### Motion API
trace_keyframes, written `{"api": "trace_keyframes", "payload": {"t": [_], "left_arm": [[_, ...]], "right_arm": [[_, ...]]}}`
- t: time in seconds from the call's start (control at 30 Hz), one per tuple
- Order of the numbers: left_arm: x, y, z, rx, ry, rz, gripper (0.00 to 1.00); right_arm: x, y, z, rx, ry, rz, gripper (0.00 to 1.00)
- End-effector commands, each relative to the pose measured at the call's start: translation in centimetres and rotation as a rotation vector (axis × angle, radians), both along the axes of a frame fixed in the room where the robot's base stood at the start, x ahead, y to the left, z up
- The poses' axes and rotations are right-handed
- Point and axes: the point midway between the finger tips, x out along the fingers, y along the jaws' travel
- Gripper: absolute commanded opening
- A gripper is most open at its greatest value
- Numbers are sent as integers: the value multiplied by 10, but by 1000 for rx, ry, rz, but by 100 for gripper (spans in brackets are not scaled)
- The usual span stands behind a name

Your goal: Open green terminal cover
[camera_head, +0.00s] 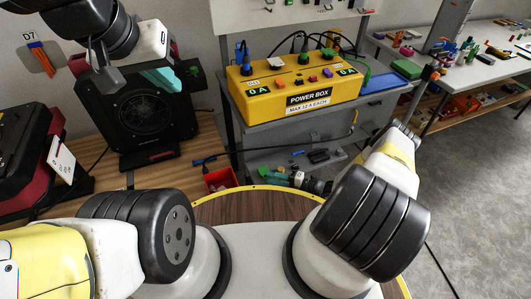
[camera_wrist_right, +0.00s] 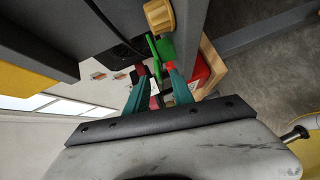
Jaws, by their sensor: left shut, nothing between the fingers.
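The yellow power box (camera_head: 295,92) stands on the grey bench with coloured buttons and plugs on top. A green part (camera_head: 366,74) shows at its right end; I cannot tell if this is the terminal cover or how far it is lifted. My left gripper (camera_head: 168,80) is shut and empty, in front of the black fan unit. In the right wrist view my right gripper (camera_wrist_right: 157,72) has its teal fingers apart. A green piece (camera_wrist_right: 160,46) shows just beyond the fingertips; I cannot tell whether they touch it.
The black fan unit (camera_head: 150,115) stands left of the bench. A red bin (camera_head: 220,180) sits low beside it. A green box (camera_head: 406,68) lies right of the power box. An orange knob (camera_wrist_right: 160,17) is close above my right fingers. Open floor (camera_head: 475,180) lies right.

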Motion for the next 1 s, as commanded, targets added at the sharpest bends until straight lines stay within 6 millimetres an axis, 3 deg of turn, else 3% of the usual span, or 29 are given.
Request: {"api": "trace_keyframes", "payload": {"t": [0.2, 0.5, 0.67, 1.0], "left_arm": [[0, 0, 0, 0, 0, 0, 0], [0, 0, 0, 0, 0, 0, 0], [0, 0, 0, 0, 0, 0, 0], [0, 0, 0, 0, 0, 0, 0]], "right_arm": [[10, 19, -3, -2, -1, 1, 29], [11, 21, -3, -2, -1, 1, 29], [11, 21, -3, -1, -3, 1, 0], [11, 21, -2, 1, -4, 1, 0]]}}
